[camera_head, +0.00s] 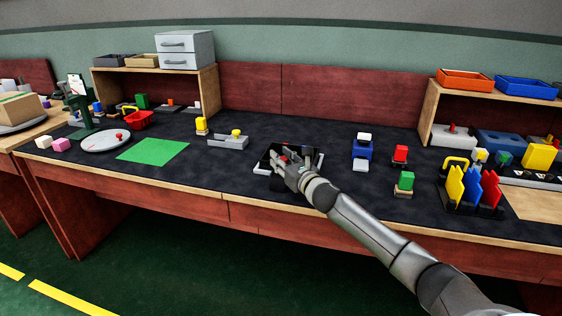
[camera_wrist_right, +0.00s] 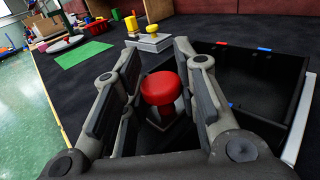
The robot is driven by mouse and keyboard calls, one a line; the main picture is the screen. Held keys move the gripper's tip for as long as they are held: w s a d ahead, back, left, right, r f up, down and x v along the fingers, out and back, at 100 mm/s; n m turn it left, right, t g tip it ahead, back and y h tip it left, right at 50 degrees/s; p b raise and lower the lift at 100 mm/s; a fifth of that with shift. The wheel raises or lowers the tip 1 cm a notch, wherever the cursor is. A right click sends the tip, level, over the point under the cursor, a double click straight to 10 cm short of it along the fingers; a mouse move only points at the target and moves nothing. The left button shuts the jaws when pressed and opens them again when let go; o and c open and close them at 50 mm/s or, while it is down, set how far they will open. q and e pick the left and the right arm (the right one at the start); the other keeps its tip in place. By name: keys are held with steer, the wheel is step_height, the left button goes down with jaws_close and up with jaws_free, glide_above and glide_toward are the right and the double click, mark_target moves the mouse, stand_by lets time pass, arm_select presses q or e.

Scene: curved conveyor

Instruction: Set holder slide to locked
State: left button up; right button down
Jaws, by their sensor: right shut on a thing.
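A black holder panel lies on the dark mat, with red and blue marks on its edge; its surface (camera_wrist_right: 262,82) fills the right of the right wrist view. My right gripper (camera_head: 287,160) is over this spot in the head view and hides most of the holder. In the wrist view the right gripper (camera_wrist_right: 160,85) has its fingers on both sides of the knob, shut on it. I cannot read which position the slide is in. My left gripper is not in view.
A grey block with a yellow knob (camera_head: 236,133) stands left of the holder, and a green sheet (camera_head: 153,151) lies further left. A blue block with a white top (camera_head: 362,148) stands to the right. Coloured upright plates (camera_head: 472,188) stand near the front right edge.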

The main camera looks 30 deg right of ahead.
steer(key=shift+d+r, duration=0.2)
steer(key=c, duration=1.5)
jaws_free()
steer(key=o, duration=0.4)
steer(key=shift+w+f, duration=0.15)
steer(key=shift+w, duration=0.05)
steer(key=shift+c, duration=0.2)
steer(key=shift+s, duration=0.15)
steer(key=s, duration=0.9)
steer(key=shift+s+a, duration=0.35)
steer(key=shift+a, duration=0.05)
steer(key=shift+s, duration=1.05)
